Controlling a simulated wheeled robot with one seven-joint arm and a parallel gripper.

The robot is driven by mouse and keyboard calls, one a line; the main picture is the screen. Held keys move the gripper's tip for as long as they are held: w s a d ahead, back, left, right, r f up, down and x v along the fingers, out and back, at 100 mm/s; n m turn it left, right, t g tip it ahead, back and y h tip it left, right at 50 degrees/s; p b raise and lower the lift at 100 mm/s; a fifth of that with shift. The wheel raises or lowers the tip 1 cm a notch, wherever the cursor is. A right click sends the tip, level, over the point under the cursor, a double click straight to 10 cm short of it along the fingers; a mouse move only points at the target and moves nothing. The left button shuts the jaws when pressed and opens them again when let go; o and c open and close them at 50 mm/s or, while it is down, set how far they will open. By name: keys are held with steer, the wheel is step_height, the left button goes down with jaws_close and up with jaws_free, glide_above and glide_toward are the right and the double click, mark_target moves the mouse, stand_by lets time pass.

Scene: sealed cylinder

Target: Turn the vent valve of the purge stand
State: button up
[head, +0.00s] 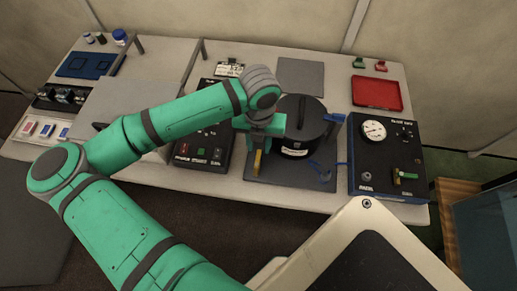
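The purge stand (368,165) is a dark box on the right of the table in the head view, with a round white gauge on its upper part. A small valve with a green handle (407,176) sits low on its right side; I take it for the vent valve. My gripper (257,162) is over the left front side of the black cylinder (303,122), well left of the purge stand and apart from the valve. A yellow part shows at its lower end. Its fingers are too small and partly hidden to show whether they are open.
The black cylinder stands on a dark plate (290,177), with blue parts beside it. A control box (213,165) is left of it. A red tray (377,93) lies behind the purge stand. Upright posts stand at the table's back left. A wooden cabinet (460,215) is at the right.

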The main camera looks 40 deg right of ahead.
mark_target(259, 154)
steer(key=shift+f, duration=1.85)
steer(key=shift+c, duration=0.5)
jaws_close()
